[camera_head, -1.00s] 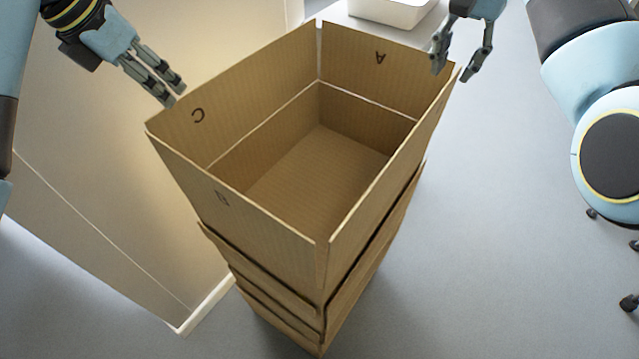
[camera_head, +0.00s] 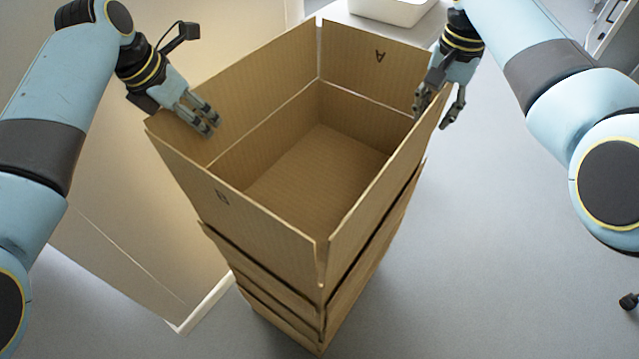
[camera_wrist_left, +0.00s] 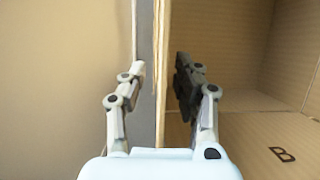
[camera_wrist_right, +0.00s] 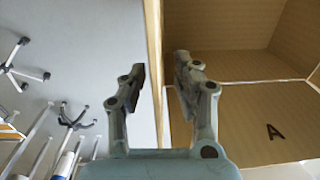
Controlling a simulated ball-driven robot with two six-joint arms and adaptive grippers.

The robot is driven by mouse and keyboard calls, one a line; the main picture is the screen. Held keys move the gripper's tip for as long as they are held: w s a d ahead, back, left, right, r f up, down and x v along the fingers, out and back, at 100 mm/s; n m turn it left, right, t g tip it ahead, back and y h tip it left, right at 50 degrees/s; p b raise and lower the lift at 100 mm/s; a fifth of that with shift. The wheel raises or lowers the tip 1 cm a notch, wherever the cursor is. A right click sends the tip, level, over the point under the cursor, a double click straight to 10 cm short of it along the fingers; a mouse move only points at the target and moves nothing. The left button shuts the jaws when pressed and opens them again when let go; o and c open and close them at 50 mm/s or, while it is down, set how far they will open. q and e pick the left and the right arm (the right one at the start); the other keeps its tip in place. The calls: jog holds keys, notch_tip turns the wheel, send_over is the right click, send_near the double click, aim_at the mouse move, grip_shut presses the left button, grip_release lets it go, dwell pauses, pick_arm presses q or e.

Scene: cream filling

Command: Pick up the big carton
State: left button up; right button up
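The big carton (camera_head: 270,225) is an open, empty brown cardboard box with raised flaps, at the top of a stack of cartons. My left gripper (camera_head: 208,128) is open at its left rim. In the left wrist view the left gripper's fingers (camera_wrist_left: 160,80) stand either side of the carton wall (camera_wrist_left: 162,50). My right gripper (camera_head: 434,108) is open at the right rim. In the right wrist view its fingers (camera_wrist_right: 160,75) straddle the carton wall (camera_wrist_right: 156,40), with a gap on each side. The carton's underside is hidden.
More cartons (camera_head: 280,310) are stacked beneath the big one. A beige wall panel (camera_head: 130,240) stands close on the left. A white bin (camera_head: 392,8) sits behind at the top. Grey floor (camera_head: 500,250) is clear to the right.

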pick_arm(q)
jog(key=shift+c, duration=0.2)
pick_arm(e)
jog(key=shift+c, duration=0.2)
pick_arm(q)
grip_shut()
pick_arm(e)
grip_shut()
pick_arm(q)
jog(key=shift+r, duration=0.15)
pick_arm(e)
jog(key=shift+r, duration=0.15)
